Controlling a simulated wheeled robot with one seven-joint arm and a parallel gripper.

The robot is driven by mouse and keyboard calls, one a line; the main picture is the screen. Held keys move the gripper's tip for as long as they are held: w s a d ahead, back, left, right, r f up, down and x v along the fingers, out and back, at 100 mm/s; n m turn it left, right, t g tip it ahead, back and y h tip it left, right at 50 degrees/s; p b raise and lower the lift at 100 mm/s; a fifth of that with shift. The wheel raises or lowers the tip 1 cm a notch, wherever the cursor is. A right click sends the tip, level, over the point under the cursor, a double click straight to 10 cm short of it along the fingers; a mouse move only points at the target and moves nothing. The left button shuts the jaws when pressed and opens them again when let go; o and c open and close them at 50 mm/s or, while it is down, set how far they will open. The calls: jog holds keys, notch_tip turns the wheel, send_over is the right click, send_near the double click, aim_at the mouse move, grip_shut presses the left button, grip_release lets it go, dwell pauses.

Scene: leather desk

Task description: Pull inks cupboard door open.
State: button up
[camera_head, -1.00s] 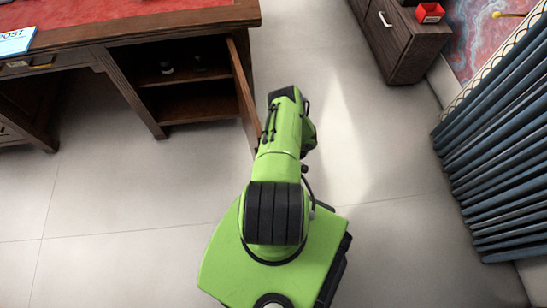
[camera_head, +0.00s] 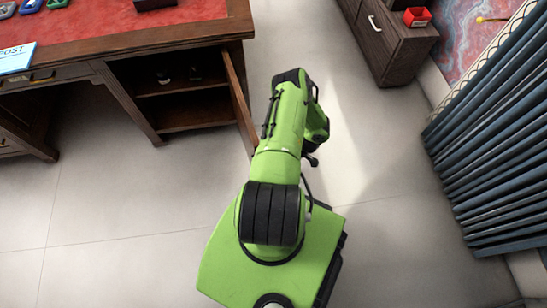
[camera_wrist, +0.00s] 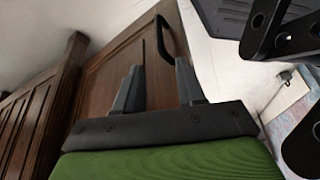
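The cupboard door (camera_head: 238,97) is a brown wooden panel at the right end of the desk. It stands swung wide open, and the shelved inside (camera_head: 190,95) shows in the head view. In the wrist view the door (camera_wrist: 105,75) fills the middle, with its black loop handle (camera_wrist: 173,31) near the top. My gripper (camera_wrist: 156,72) is open, its two dark fingers apart in front of the door panel. The right fingertip overlaps the handle's lower end in the picture; I cannot tell whether they touch. My arm hides the gripper in the head view.
The desk (camera_head: 150,42) has a red leather top. A dark drawer cabinet (camera_head: 398,48) with a red box (camera_head: 417,17) on it stands at the back right. A blue-grey curtain (camera_head: 490,140) hangs at the right. The tiled floor around my base is clear.

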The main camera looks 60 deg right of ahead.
jog(key=p+v, duration=0.1)
jog(key=v, duration=0.3)
jog(key=shift+s, duration=0.1)
dwell(0.5)
